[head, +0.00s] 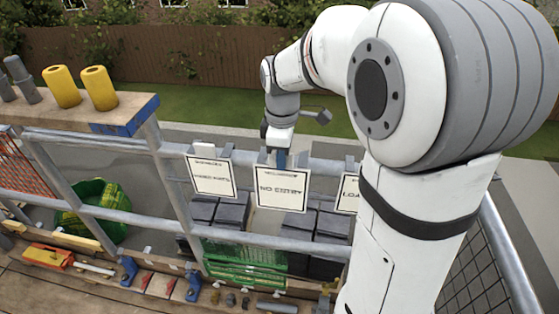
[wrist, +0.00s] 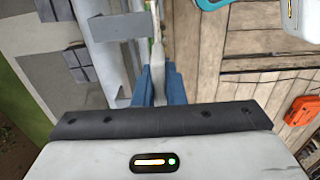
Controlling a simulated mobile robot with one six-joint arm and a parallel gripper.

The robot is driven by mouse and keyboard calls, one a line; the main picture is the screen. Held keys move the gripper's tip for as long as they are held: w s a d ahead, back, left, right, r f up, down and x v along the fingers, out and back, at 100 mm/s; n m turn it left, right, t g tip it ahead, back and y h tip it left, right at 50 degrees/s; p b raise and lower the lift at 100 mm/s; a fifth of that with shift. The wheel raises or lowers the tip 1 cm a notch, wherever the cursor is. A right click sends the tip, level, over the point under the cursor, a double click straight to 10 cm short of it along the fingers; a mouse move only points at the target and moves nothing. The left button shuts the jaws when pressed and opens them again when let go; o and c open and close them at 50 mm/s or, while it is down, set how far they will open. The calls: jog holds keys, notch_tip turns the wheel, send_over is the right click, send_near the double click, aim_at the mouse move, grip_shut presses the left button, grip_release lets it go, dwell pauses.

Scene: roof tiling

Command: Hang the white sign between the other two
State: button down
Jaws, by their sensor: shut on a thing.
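The white sign reading NO ENTRY (head: 281,189) stands upright in front of the top rail (head: 328,166), between the other two signs. My gripper (head: 280,160) is at its top edge, and its blue fingers (wrist: 158,88) are shut on it. In the wrist view the held sign (wrist: 158,62) shows nearly edge-on between the fingers. The left white sign (head: 211,176) hangs at the rail, slightly tilted. The right white sign (head: 347,194) is partly hidden behind my arm. I cannot tell whether the held sign's hooks rest on the rail.
Dark tile stacks (head: 228,213) and a green crate (head: 246,262) sit below the signs. A plank with yellow cylinders (head: 97,88) is at upper left. A green tub (head: 98,208) is at left. An orange tool (head: 48,257) lies on the front boards.

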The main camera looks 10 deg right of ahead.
jog(key=w+d+f+b, duration=0.1)
jog(key=w+d+f, duration=0.1)
jog(key=w+f, duration=0.2)
jog(key=shift+w+b, duration=0.35)
jog(key=shift+w, duration=0.15)
dwell(0.6)
jog(key=shift+f, duration=0.1)
jog(key=c, duration=1.4)
grip_release()
